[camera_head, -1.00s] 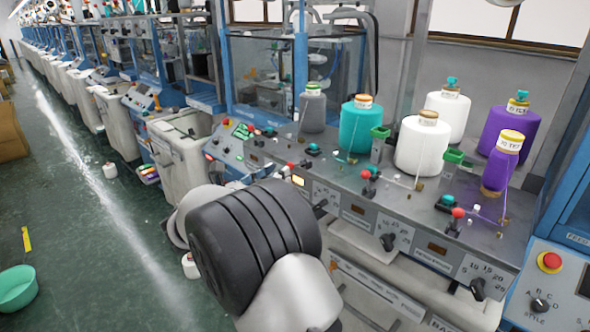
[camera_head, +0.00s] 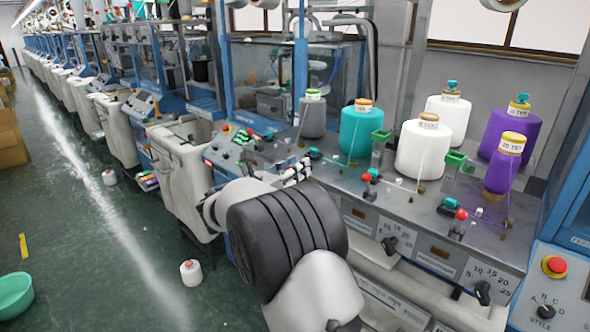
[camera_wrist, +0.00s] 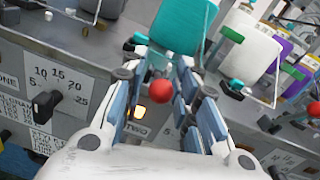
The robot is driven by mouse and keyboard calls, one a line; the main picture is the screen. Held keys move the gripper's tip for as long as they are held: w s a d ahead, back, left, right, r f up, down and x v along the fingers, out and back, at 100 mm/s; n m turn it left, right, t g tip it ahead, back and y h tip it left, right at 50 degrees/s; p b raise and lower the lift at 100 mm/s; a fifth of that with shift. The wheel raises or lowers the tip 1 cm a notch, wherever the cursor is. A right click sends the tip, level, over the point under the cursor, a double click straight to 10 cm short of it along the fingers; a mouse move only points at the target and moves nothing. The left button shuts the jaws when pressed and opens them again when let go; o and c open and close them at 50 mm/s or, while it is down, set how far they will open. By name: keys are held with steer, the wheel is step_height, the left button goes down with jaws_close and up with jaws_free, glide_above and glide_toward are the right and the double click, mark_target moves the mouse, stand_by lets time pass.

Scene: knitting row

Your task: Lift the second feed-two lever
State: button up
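In the wrist view, a lever's round red knob (camera_wrist: 159,90) shows between the fingers of my gripper (camera_wrist: 165,85). The gripper is open, with blue finger pads on both sides of the knob. I cannot tell whether they touch it.
A teal yarn cone (camera_head: 362,131), a grey cone (camera_head: 313,116), white cones (camera_head: 423,150) and purple cones (camera_head: 511,128) stand behind the levers. Green holders (camera_head: 455,158) rise among them. Black dials (camera_head: 390,246) line the front. Open floor lies left.

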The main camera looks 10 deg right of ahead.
jaws_close()
stand_by(0.4)
